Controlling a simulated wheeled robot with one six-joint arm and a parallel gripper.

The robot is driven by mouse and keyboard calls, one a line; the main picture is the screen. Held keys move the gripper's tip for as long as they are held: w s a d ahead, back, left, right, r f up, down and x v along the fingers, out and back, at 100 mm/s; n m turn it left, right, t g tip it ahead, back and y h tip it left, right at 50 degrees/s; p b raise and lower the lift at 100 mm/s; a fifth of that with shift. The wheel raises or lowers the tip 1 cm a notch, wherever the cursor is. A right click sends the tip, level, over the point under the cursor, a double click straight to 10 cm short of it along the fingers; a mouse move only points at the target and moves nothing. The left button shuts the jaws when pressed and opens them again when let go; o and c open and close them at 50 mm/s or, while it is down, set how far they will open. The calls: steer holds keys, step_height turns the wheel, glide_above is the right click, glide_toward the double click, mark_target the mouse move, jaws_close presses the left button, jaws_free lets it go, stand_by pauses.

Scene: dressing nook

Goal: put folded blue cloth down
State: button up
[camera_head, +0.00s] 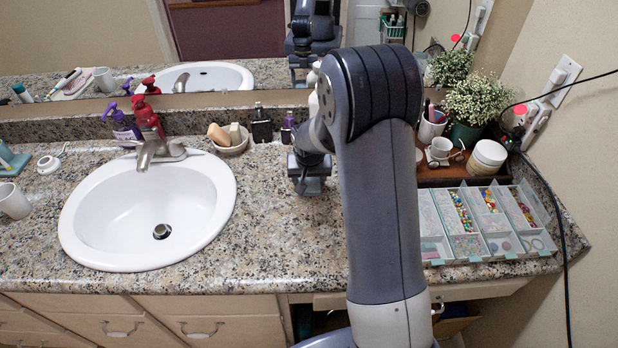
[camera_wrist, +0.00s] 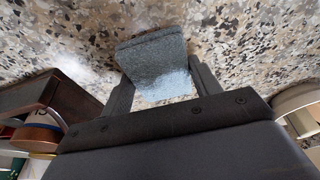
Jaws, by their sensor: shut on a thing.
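The folded blue cloth (camera_wrist: 155,55) is a small grey-blue, thick fabric piece in the wrist view. It sits between the two dark fingers of my gripper (camera_wrist: 160,80), which is shut on it. Speckled granite counter (camera_wrist: 240,40) lies behind the cloth; I cannot tell whether the cloth touches it. In the head view my gripper (camera_head: 311,180) is low over the counter (camera_head: 270,235), right of the sink. The cloth cannot be made out clearly there, as the gripper and arm cover that spot.
The white sink (camera_head: 90,215) is to the left. A dark bottle (camera_head: 262,125) and a soap dish (camera_head: 232,148) stand behind. A compartment box of beads (camera_head: 545,240) and a wooden tray (camera_head: 433,173) are right. Counter in front of the gripper is bare.

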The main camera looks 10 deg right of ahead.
steer(key=o, duration=0.9)
steer(key=shift+f, duration=0.1)
steer(key=shift+r, duration=0.55)
steer(key=v, duration=1.1)
steer(key=shift+s+r, duration=0.1)
steer(key=shift+s, duration=0.05)
